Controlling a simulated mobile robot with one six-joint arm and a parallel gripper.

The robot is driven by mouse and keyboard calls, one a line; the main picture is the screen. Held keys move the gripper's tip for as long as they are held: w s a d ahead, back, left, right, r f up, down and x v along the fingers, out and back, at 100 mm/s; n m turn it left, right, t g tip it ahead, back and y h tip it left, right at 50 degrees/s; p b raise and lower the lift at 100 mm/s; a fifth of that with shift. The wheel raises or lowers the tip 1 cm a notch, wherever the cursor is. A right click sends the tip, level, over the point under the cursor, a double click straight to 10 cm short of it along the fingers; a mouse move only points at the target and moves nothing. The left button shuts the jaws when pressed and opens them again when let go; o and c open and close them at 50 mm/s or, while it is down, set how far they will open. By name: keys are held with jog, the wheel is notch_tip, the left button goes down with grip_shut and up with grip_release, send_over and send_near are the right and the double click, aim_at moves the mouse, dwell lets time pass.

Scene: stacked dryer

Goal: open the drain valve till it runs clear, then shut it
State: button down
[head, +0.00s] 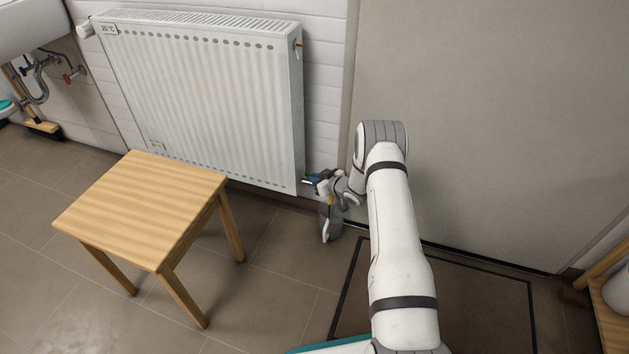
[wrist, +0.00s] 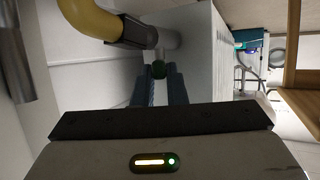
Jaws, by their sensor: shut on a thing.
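The knob sits under a grey pipe fitting (wrist: 165,40), which joins a thick yellow hose or pipe (wrist: 92,18). I take this knob for the drain valve. In the head view my gripper (head: 317,181) is at the lower right corner of the white radiator (head: 205,95). The valve is hidden there behind my gripper and wrist. I cannot tell the knob's turn or see any water.
A grey container (head: 331,226) stands on the floor below my wrist, partly hidden. A wooden stool (head: 145,205) stands in front of the radiator. A grey wall panel or door (head: 480,120) is on the right, with a dark-edged mat (head: 480,300) before it. Floor between stool and mat is clear.

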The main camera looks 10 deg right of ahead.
jog(key=shift+w+d+n+y, duration=0.1)
jog(key=shift+n+y, duration=0.2)
jog(key=shift+y, duration=0.1)
jog(key=c, duration=1.5)
grip_release()
jog(key=shift+o, duration=0.2)
jog(key=p+v, duration=0.3)
jog(key=v, duration=0.5)
jog(key=shift+w, duration=0.1)
